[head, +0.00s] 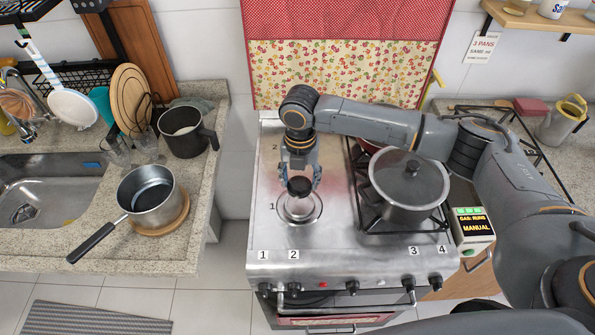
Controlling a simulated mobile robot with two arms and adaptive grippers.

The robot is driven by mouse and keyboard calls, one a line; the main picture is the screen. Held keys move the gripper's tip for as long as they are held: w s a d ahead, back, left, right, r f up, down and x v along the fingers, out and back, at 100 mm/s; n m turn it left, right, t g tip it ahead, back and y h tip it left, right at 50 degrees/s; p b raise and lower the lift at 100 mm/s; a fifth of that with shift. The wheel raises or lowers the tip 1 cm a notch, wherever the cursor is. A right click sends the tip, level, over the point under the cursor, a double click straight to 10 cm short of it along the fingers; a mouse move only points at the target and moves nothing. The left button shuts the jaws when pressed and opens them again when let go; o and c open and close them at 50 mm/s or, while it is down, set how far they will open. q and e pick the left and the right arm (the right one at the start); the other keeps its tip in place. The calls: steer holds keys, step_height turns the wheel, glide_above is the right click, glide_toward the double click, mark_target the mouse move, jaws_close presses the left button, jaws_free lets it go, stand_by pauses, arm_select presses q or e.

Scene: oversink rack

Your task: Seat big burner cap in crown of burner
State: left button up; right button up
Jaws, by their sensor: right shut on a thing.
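My right gripper (300,187) points down over the front left of the stove top, with its fingers on either side of a small dark burner cap (299,185). It is shut on the cap. The burner (299,209), a pale metal crown in a round dish, is just below and in front of the cap in the picture, beside the mark 1. The cap appears slightly above the burner; I cannot tell whether they touch. The fingers hide part of the cap's sides. My left gripper is not in view.
A lidded grey pot (409,188) stands on the black grate to the right, under my right arm. A control box (471,228) is at the stove's right edge. A saucepan (147,198) and dark pot (184,133) stand on the left counter. The stove's left front is clear.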

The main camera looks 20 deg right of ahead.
mark_target(300, 184)
steer(key=shift+s+r, duration=0.15)
steer(key=shift+s, duration=0.2)
steer(key=shift+w, duration=0.15)
steer(key=shift+f, duration=0.85)
steer(key=shift+f+b, duration=0.5)
steer(key=shift+f, duration=1.2)
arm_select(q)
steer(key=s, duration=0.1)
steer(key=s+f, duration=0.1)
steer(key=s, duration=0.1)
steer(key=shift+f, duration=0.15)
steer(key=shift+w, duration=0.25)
arm_select(e)
steer(key=shift+f, duration=0.2)
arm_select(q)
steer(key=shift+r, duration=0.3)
arm_select(e)
steer(key=shift+f, duration=0.45)
steer(key=o, duration=1.3)
steer(key=shift+c, duration=0.2)
